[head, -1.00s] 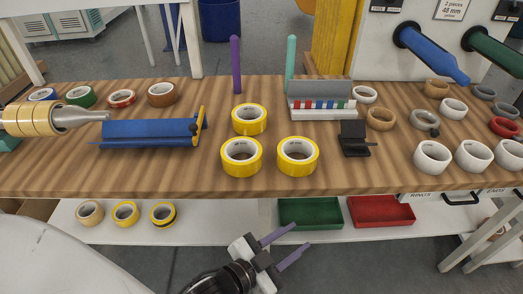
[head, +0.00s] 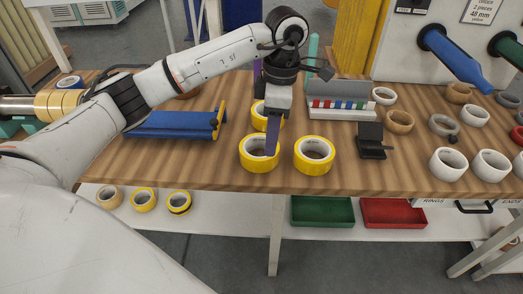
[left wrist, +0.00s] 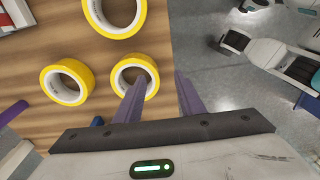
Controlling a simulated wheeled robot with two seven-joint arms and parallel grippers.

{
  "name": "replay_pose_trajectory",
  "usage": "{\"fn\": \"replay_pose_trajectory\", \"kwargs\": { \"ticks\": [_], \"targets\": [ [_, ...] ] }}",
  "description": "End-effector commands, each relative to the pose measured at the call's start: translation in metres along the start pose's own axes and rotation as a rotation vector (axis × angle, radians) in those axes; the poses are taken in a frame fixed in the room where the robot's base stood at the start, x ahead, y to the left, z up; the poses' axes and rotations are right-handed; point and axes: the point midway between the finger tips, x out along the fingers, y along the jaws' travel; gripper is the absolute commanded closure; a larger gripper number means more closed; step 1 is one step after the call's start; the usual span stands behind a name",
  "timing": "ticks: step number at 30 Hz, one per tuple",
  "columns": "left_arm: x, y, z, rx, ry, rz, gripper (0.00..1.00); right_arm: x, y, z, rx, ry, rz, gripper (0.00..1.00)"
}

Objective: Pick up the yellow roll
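Three yellow rolls of tape lie on the wooden table: a front left roll (head: 246,155), a front right roll (head: 330,157) and a back roll (head: 259,108), partly hidden by my left gripper. In the left wrist view they also show as the front left roll (left wrist: 151,74), front right roll (left wrist: 139,22) and back roll (left wrist: 46,80). My left gripper (head: 270,152) points down at the front left roll. Its fingers (left wrist: 159,78) are apart, one overlapping the roll's rim in view, the other beyond its outer side. Nothing is held. My right gripper is out of view.
A blue holder (head: 170,124) stands left of the rolls. A black stand (head: 372,142) and a grey rack (head: 340,92) are to the right, with several white and tan rings beyond. The table's front edge (head: 300,186) is close. Green and red bins (head: 322,211) sit below.

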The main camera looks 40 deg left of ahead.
Motion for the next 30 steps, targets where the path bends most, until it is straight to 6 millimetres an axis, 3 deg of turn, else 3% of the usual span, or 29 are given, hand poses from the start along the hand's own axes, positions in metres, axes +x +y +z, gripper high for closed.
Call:
{"fn": "replay_pose_trajectory", "kwargs": {
  "ticks": [4,24,30],
  "targets": [
    [0.004,0.01,-0.015,-0.019,0.05,0.03,0.64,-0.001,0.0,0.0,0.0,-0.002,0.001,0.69],
    [0.085,0.013,-0.025,-0.017,0.043,0.029,0.64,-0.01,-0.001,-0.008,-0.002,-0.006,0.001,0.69],
    [0.093,0.013,-0.025,-0.017,0.04,0.032,0.64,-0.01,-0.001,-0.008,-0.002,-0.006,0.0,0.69]
  ]
}}
